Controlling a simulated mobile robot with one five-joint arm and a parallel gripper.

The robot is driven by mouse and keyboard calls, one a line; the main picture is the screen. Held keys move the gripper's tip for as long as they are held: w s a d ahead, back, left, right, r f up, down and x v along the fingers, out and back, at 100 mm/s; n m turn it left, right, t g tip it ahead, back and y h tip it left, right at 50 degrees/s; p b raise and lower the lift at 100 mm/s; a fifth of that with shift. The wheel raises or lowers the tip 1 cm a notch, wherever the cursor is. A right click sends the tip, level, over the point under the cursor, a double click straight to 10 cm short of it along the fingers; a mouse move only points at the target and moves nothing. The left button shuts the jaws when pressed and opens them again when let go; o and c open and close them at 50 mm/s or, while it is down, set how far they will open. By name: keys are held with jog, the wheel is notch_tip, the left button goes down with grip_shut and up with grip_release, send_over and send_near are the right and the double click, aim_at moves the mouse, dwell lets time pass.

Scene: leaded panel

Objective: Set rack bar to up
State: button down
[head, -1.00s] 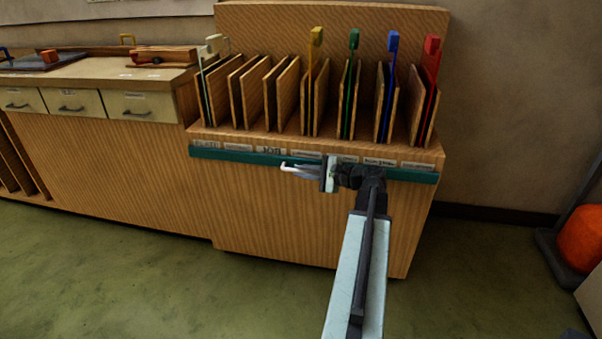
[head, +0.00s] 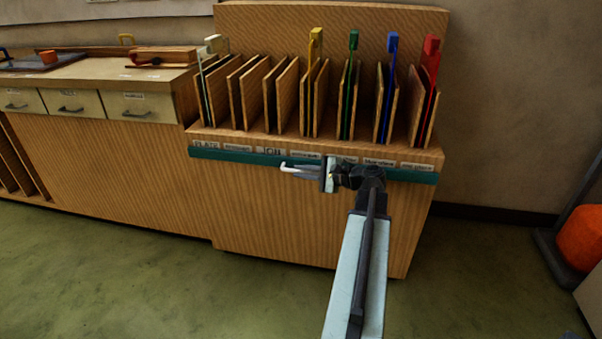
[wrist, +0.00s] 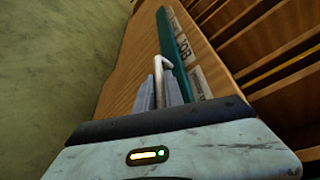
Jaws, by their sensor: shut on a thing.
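The rack bar (head: 240,158) is a long teal strip along the front edge of the wooden rack, just below a row of white labels. It also shows in the wrist view (wrist: 176,45), running away from my gripper. My gripper (head: 298,168) is in front of the bar near its middle. In the wrist view my gripper (wrist: 160,95) is shut on a pale bent rod (wrist: 159,68). The rod's hooked end reaches to the bar's edge. I cannot tell whether the rod is fixed to the bar or only touches it.
The wooden rack (head: 300,220) holds upright boards with white, yellow, green, blue and red pieces above the bar. A counter with drawers (head: 140,105) stands at the left. An orange object (head: 580,238) is at the right. The green floor (head: 130,270) in front is clear.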

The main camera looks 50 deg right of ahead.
notch_tip(320, 180, up, 11)
jog(key=p, duration=1)
jog(key=shift+r, duration=0.15)
jog(key=c, duration=1.7)
grip_release()
jog(key=shift+r, duration=0.1)
jog(key=p+v, duration=0.2)
jog(key=v, duration=0.5)
jog(key=shift+s, duration=0.4)
